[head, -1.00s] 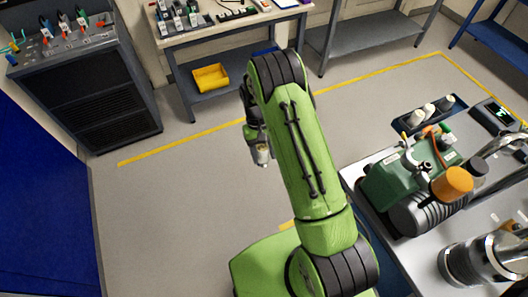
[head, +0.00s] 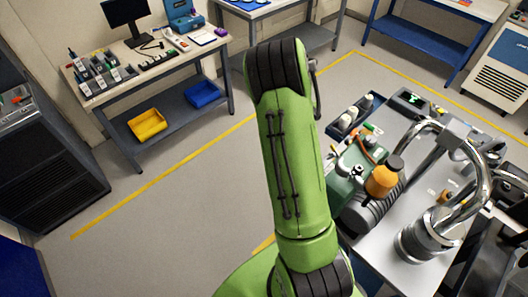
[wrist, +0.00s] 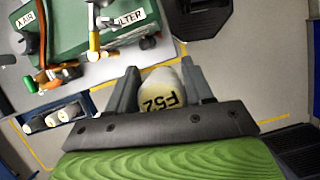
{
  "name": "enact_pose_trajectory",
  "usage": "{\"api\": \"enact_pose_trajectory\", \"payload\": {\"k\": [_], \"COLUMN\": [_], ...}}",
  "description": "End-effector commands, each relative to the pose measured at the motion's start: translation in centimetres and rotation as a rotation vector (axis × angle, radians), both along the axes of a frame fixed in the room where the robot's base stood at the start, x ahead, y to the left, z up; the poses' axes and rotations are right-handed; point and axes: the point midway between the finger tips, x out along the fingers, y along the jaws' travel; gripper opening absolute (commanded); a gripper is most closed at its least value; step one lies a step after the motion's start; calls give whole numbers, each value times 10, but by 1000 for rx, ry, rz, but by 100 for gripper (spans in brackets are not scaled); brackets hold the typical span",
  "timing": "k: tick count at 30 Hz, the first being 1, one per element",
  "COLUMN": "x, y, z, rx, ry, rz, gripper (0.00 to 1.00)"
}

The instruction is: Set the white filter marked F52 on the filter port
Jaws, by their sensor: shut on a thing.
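In the wrist view, the white filter marked F52 (wrist: 161,92) sits between the two fingers of my gripper (wrist: 160,72), which is shut on it. Its label reads upside down. The green pump housing (wrist: 70,25) is ahead and to the left, with a label ending in "LTER" beside a brass and metal fitting (wrist: 95,38), which seems to be the filter port. The filter is apart from it. In the head view, my arm hides the gripper and filter; the green housing (head: 343,188) shows on the right-hand bench.
A dark tray with white pieces (head: 350,116) sits at the bench's far edge; it also shows in the wrist view (wrist: 52,118). Open floor (head: 190,210) lies to the left.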

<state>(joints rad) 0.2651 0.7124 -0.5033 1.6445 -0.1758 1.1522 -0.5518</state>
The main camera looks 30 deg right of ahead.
Motion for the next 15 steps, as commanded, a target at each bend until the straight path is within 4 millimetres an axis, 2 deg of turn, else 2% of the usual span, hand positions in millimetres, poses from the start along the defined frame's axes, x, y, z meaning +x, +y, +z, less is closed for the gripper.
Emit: {"api": "enact_pose_trajectory", "payload": {"k": [1, 6, 15], "x": [-13, -57, -136], "y": [-13, -45, -76], "z": [19, 60, 122], "rx": [-2, -1, -1], "ry": [-2, -2, -1], "rz": [-12, -36, -83], "gripper": [15, 15, 15]}}
